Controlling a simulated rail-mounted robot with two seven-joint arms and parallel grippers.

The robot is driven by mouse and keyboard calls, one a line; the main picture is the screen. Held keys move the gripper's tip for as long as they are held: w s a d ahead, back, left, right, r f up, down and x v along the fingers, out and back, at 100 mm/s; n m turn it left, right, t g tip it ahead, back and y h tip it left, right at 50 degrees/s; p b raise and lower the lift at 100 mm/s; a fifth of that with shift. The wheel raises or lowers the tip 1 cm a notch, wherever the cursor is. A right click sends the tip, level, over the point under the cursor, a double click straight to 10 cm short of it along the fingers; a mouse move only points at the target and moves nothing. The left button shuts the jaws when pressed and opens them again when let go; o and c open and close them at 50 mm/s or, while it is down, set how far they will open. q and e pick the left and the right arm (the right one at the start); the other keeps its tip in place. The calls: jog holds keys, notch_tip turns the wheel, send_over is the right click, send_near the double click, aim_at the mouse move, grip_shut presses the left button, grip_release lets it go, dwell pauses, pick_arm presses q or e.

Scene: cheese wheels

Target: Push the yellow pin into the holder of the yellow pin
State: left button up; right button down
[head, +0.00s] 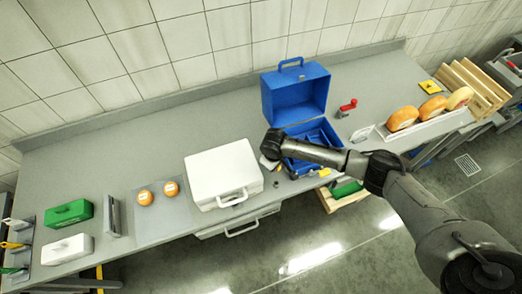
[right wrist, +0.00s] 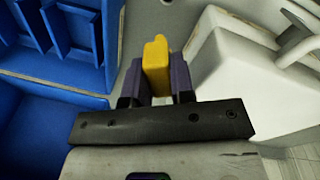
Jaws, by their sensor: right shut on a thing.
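The yellow pin (right wrist: 156,65) is between the two purple fingers of my right gripper (right wrist: 158,78) in the right wrist view. The gripper is shut on it, and the pin's end sticks out past the fingertips. In the head view my right gripper (head: 270,164) is over the table, between the white case and the open blue case; my wrist hides most of it. I cannot make out the holder of the yellow pin in either view. My left gripper is not in view.
The white case (head: 222,172) stands close on one side of my right gripper; the open blue case (head: 296,100) is on the other. A red-handled tool (head: 347,107) and a rack of cheese wheels (head: 403,118) are to the right. Two orange wheels (head: 145,197) lie at left.

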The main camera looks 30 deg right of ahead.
jog(key=m, duration=0.1)
jog(key=s+m, duration=0.1)
jog(key=f+m, duration=0.1)
jog(key=shift+s+d+y, duration=0.15)
jog(key=shift+d+y, duration=0.1)
jog(key=shift+y, duration=0.05)
jog(key=shift+s+m+y, duration=0.3)
jog(key=shift+m, duration=0.9)
jog(key=shift+r+p, duration=0.15)
jog(key=shift+p, duration=0.35)
jog(key=shift+f+b, duration=0.8)
jog(key=shift+f, duration=0.75)
jog(key=shift+f+b, duration=0.8)
jog(key=shift+f, duration=0.65)
jog(key=shift+p, duration=0.35)
